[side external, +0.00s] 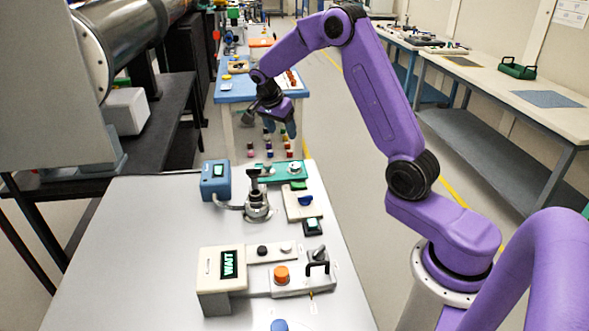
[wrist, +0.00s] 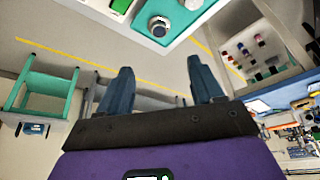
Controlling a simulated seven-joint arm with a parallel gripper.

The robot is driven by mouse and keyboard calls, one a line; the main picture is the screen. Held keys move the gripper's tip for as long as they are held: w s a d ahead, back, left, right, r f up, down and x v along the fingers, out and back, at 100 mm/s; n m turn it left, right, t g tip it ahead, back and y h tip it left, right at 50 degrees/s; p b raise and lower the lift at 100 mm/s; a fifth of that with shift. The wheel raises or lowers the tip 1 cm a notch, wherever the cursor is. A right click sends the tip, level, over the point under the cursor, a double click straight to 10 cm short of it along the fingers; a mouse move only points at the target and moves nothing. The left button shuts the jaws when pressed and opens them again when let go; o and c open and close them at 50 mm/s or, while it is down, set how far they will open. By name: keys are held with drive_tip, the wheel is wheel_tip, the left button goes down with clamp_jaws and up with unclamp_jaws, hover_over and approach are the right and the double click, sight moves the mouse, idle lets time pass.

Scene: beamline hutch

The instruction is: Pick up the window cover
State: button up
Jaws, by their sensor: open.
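I cannot tell for sure which thing is the window cover. A dark upright fitting with a round flanged base (side external: 257,205) stands on the grey table (side external: 150,245) in the side view. A teal plate (side external: 272,174) with round knobs lies just behind it; part of a teal plate (wrist: 187,22) with a grey round knob (wrist: 160,27) shows at the top of the wrist view. My gripper (side external: 268,125) is beyond the table's far end, above its level. In the wrist view my gripper (wrist: 161,88) has its two fingers wide apart with nothing between them.
A box reading WAIT (side external: 220,280), an orange knob (side external: 281,273) and a black handle (side external: 318,268) stand at the table's front. A blue box (side external: 215,180) is at the far left. A rack of coloured vials (side external: 278,145) stands beyond the table. The table's left half is bare.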

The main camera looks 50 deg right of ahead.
sight(295, 165)
drive_tip(key=x, duration=1.7)
drive_tip(key=shift+s, duration=0.15)
drive_tip(key=c, duration=0.8)
drive_tip(key=shift+r, duration=0.45)
wheel_tip(295, 165, up, 2)
drive_tip(key=shift+r, duration=0.15)
drive_tip(key=s+a+r, duration=0.1)
drive_tip(key=s+r, duration=0.2)
drive_tip(key=s, duration=0.1)
drive_tip(key=s+a+r, duration=0.2)
drive_tip(key=s+r, duration=0.1)
drive_tip(key=s, duration=0.1)
drive_tip(key=s+a+r, duration=0.2)
drive_tip(key=s+r, duration=0.1)
drive_tip(key=s, duration=0.2)
drive_tip(key=shift+a+r, duration=0.2)
drive_tip(key=shift+r, duration=0.15)
